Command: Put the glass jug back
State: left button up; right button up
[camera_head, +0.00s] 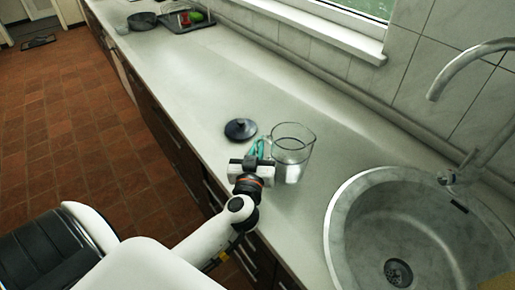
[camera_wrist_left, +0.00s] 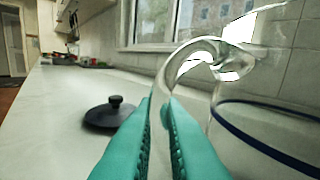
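The clear glass jug (camera_head: 291,152) is upright at the counter, near the sink; I cannot tell whether its base touches the surface. My left gripper (camera_head: 258,150) is at the left side of the jug, at its handle. In the left wrist view, the curved glass handle (camera_wrist_left: 196,48) runs down between my teal fingertips (camera_wrist_left: 160,98). The fingers are close together with the handle in the narrow gap, and the lower handle is hidden by them. My right gripper is not in view.
A dark blue lid (camera_head: 240,129) with a knob lies on the counter (camera_head: 205,90) just beyond my left gripper. The round sink (camera_head: 335,225) and tap (camera_head: 447,177) are at the right. A pan (camera_head: 142,21) and a tray with vegetables (camera_head: 183,23) stand far back. The middle counter is clear.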

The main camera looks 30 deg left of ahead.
pick_arm(q)
jog(key=o, duration=0.4)
jog(key=shift+o, duration=0.2)
jog(key=shift+s+r, duration=0.1)
jog(key=shift+r, duration=0.05)
jog(key=v, duration=1)
jog(key=shift+s+d+b, duration=0.2)
jog(key=shift+s+b, duration=0.1)
jog(key=shift+b, duration=0.05)
jog(key=shift+s+d, duration=0.2)
jog(key=shift+s, duration=0.35)
